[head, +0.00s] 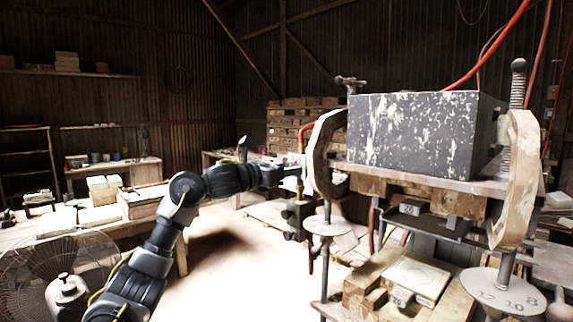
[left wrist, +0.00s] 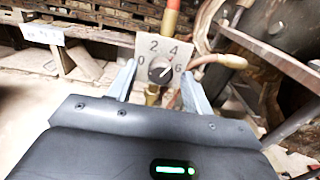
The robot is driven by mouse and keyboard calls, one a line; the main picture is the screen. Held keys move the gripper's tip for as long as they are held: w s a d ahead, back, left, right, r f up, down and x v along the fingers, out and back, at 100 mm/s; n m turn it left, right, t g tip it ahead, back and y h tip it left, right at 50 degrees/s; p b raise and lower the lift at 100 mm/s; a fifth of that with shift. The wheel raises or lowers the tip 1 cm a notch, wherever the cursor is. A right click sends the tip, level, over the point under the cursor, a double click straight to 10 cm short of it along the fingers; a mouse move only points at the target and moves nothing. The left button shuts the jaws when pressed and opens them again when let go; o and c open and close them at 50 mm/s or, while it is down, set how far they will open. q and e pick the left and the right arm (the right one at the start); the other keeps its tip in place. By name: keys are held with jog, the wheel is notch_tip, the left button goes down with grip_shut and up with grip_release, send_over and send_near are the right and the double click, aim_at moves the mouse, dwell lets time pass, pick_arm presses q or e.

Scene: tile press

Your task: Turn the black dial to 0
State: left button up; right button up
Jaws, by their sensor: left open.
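The black dial (left wrist: 160,70) sits on a small grey plate (left wrist: 150,45) marked 0, 2, 4 and 6 in the left wrist view. A small pale mark shows on the dial's face, but I cannot tell exactly which number it points to. My left gripper (left wrist: 159,76) is open, with one finger on each side of the dial. I cannot tell whether the fingers touch it. In the head view my left arm reaches right, with its gripper (head: 287,170) near the press's left side; the dial is not clear there. My right gripper is not in view.
The press, with its dark speckled block (head: 412,130) and pale curved side arms (head: 322,155), stands to the right of my left gripper. A red pipe (left wrist: 171,17) rises above the dial plate. A fan (head: 60,270) stands at lower left. Bare floor (head: 225,260) lies between.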

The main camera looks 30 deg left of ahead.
pick_arm(q)
jog(key=shift+w+d, duration=0.15)
jog(key=shift+w, duration=0.3)
jog(key=shift+c, duration=0.2)
jog(key=c, duration=0.9)
jog(key=shift+c, duration=0.2)
